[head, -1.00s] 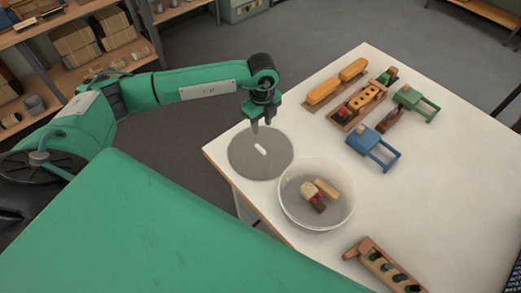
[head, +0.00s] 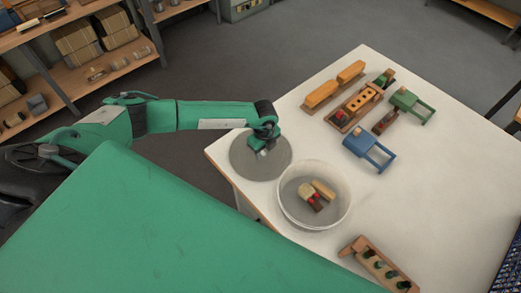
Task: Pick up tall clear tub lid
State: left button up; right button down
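The tub lid (head: 247,168) is a flat grey translucent disc lying on the table's left corner, with a small white handle at its middle. The clear tub (head: 333,215) stands open just to its lower right, with a few small wooden and red pieces inside. My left gripper (head: 263,152) is down over the lid's middle, at the handle. The gripper's own body hides most of the handle and the fingertips, so I cannot tell whether it is closed on it. The lid looks flat on the table. My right gripper is not in view.
A wooden rack (head: 380,265) lies at the front. The table's right part is clear.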

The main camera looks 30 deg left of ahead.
pick_arm(q)
jog(key=c, duration=0.8)
grip_shut()
jog(key=shift+r, duration=0.1)
